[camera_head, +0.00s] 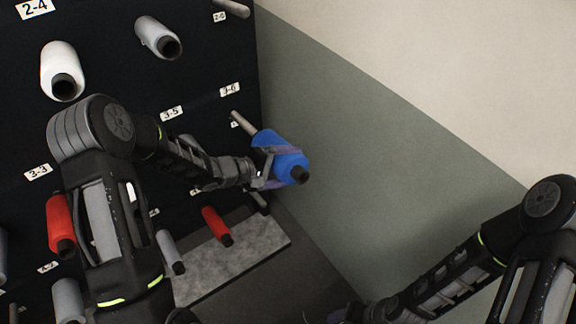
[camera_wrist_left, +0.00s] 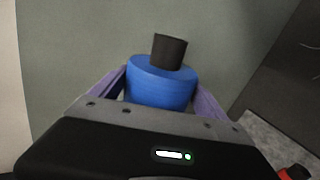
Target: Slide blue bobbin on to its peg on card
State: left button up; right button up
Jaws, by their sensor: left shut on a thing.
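The blue bobbin (camera_head: 287,157) is held in my left gripper (camera_head: 275,165), which is shut around its side. The left wrist view also shows the bobbin (camera_wrist_left: 160,85), with its dark core end (camera_wrist_left: 168,51) sticking out, between the purple fingers. A grey peg (camera_head: 242,121) below the 3-6 label (camera_head: 230,90) juts from the black card toward the bobbin's back end. The bobbin is roughly in line with the peg; I cannot tell whether the peg tip is inside it. My right gripper (camera_head: 343,312) shows only partly at the bottom edge.
The black card (camera_head: 205,65) carries white bobbins (camera_head: 60,68), grey bobbins (camera_head: 157,36) and red bobbins (camera_head: 216,225) on pegs. A grey slab (camera_head: 250,250) lies below it. A green and cream wall (camera_head: 370,150) stands to the right.

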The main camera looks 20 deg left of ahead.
pick_arm(q)
jog(key=shift+w+r, duration=0.1)
dwell(0.3)
jog(key=shift+w+a+p, duration=0.8)
jog(key=shift+a, duration=0.2)
jog(key=shift+w+a+f+p, duration=0.2)
jog(key=shift+w+a, duration=0.2)
jog(key=shift+a, duration=0.05)
jog(key=shift+w+a+f+p, duration=0.15)
jog(key=shift+w+a+p, duration=0.05)
jog(key=shift+w+a, duration=0.2)
jog(key=shift+a, duration=0.15)
